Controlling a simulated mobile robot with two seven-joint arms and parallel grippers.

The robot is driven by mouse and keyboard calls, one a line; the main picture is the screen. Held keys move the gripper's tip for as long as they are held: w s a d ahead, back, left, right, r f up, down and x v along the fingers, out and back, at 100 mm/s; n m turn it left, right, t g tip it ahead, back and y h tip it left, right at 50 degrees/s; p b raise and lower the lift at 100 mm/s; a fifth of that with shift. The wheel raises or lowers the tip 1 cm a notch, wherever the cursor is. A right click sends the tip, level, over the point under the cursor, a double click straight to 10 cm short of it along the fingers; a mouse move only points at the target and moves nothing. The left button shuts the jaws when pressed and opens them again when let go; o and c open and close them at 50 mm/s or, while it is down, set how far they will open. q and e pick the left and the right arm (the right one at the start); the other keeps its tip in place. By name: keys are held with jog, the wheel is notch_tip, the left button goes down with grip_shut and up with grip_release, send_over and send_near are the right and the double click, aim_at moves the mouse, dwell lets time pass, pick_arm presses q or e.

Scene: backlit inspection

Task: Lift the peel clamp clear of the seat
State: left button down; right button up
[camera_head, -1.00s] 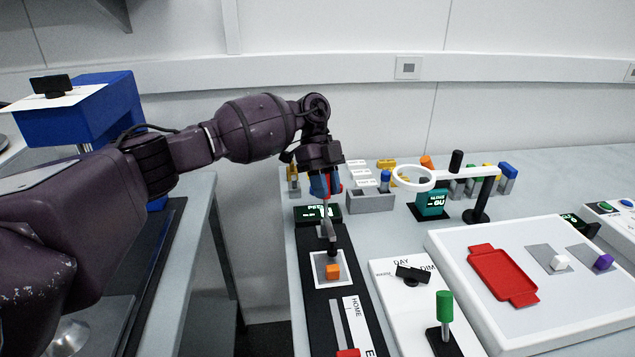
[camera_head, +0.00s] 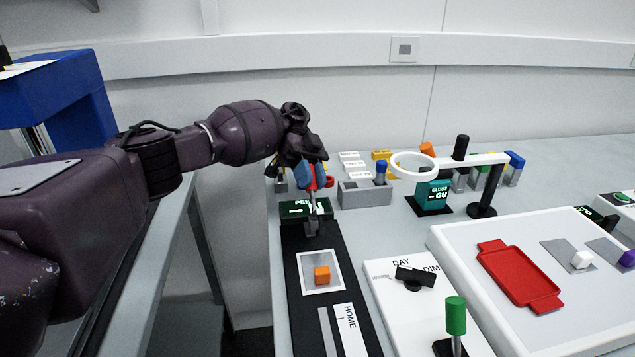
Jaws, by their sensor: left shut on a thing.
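My left gripper (camera_head: 312,180) reaches in from the left over the black peel station. Its blue fingertips are shut on an upright part with a red section, which I take to be the top of the peel clamp. The clamp's narrow grey lower part (camera_head: 312,222) shows below the fingers, in front of the lit "PEEL" display (camera_head: 296,208). My right gripper is not in view.
A grey block with a blue peg (camera_head: 364,193) and a ring on an arm (camera_head: 414,176) stand to the right. A white panel with a black knob (camera_head: 415,276) and green handle (camera_head: 456,316) lies right of the station. A red tray (camera_head: 518,274) is farther right.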

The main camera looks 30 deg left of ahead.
pick_arm(q)
jog(key=shift+w+a+f+h+b, duration=0.1)
jog(key=shift+w+f+h+b, duration=0.15)
jog(key=shift+f+b, duration=0.25)
jog(key=shift+g, duration=0.3)
jog(key=shift+r+b, duration=0.1)
jog(key=shift+b, duration=0.2)
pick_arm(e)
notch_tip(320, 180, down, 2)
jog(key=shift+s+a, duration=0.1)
pick_arm(q)
jog(key=shift+h, duration=0.25)
jog(key=shift+r, duration=0.1)
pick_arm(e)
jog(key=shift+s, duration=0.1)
pick_arm(q)
jog(key=c, duration=0.9)
grip_release()
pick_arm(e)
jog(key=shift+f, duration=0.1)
